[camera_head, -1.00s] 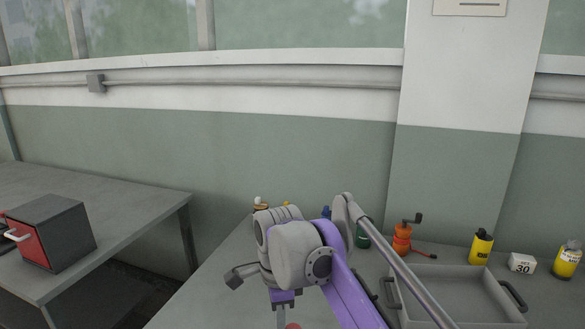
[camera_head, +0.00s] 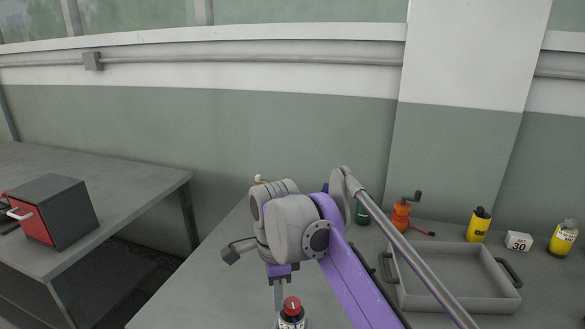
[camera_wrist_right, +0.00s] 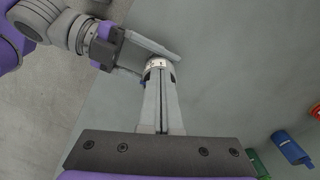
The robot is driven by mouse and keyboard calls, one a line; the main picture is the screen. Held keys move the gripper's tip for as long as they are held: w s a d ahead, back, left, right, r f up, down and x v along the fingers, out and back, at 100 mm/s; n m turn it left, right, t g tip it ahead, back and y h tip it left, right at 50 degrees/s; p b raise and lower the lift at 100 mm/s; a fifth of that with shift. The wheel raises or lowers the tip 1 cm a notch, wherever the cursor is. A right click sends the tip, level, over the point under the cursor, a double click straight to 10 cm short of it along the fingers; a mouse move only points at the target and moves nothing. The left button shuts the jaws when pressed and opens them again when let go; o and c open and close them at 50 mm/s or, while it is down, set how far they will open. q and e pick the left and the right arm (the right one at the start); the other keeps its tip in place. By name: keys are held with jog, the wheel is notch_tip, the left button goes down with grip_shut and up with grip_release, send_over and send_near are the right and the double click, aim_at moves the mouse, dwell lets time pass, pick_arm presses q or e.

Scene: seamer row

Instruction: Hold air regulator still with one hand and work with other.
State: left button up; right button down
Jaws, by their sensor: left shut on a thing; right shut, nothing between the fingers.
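The air regulator (camera_head: 291,306) shows at the bottom edge of the head view, with a red knob above a pale marked ring; its lower part is cut off. In the right wrist view, the regulator's marked ring (camera_wrist_right: 159,64) sits between the fingers of my left gripper (camera_wrist_right: 154,57), which is shut on it. The left gripper is outside the head view. My right gripper (camera_head: 278,298) is shut and empty, pointing down just left of the knob in the head view. In the right wrist view, its fingertips (camera_wrist_right: 159,76) overlap the regulator; I cannot tell whether they touch.
A grey tray (camera_head: 402,300) stands on the bench at right, with an orange cranked device (camera_head: 401,216), yellow containers (camera_head: 478,226) and a white block (camera_head: 518,241) behind it. A second table (camera_head: 130,190) at left carries a red-fronted box (camera_head: 62,208). Bench left of my right arm looks clear.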

notch_tip(320, 180, up, 6)
jog(key=shift+f, duration=0.2)
dwell(0.3)
pick_arm(q)
jog(key=o, duration=1.5)
jog(key=shift+d, duration=0.1)
